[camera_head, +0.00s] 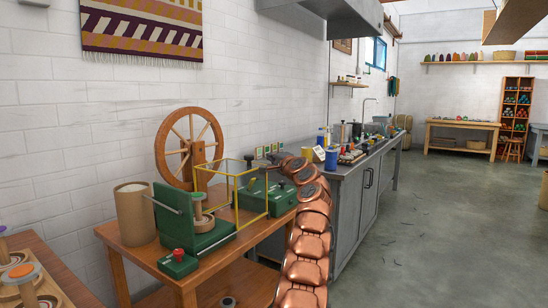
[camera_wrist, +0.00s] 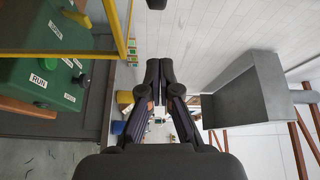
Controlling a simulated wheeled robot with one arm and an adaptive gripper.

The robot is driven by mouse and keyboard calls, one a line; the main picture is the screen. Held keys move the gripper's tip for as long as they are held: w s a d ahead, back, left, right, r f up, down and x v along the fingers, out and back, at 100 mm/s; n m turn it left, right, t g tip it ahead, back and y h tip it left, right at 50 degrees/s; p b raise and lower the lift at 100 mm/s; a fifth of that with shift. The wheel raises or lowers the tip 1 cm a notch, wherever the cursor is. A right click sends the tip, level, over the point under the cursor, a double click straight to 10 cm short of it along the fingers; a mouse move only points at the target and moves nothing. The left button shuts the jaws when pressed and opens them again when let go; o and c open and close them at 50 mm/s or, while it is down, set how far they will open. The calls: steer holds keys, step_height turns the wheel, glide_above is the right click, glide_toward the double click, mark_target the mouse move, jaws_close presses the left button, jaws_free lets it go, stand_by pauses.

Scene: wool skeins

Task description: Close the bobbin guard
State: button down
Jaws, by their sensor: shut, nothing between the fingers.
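The bobbin guard (camera_head: 237,190) is a yellow bar frame on the wooden table, standing open to the right of the bobbin (camera_head: 203,222) on the green winder (camera_head: 190,228). Yellow bars of the guard also cross the upper left of the wrist view (camera_wrist: 117,30). My gripper (camera_wrist: 159,66) is shut and empty, its fingertips together to the right of those bars, apart from them in the picture. In the head view my copper arm rises right of the table, and its end is small and hard to make out near the guard's upper right.
A green control box (camera_head: 267,194) with knobs stands right of the guard; its RUN label shows in the wrist view (camera_wrist: 42,72). A brown cylinder (camera_head: 134,213) and a spinning wheel (camera_head: 190,148) stand left and behind. A grey counter (camera_head: 365,185) lies beyond my arm.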

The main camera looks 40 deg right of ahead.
mark_target(258, 165)
steer(key=p+x, duration=0.3)
steer(key=p, duration=0.2)
steer(key=p+x, duration=0.2)
steer(key=p, duration=0.3)
steer(key=shift+w+d+r+p, duration=0.15)
steer(key=shift+w+r+p, duration=0.1)
steer(key=shift+w+p, duration=0.1)
steer(key=a+f+b, duration=0.1)
steer(key=b, duration=0.2)
steer(key=shift+w+a, duration=0.1)
steer(key=shift+a, duration=0.2)
steer(key=shift+s+a+b, duration=0.2)
steer(key=shift+a+b, duration=0.95)
steer(key=shift+b, duration=0.6)
steer(key=shift+a, duration=0.1)
steer(key=shift+a, duration=0.15)
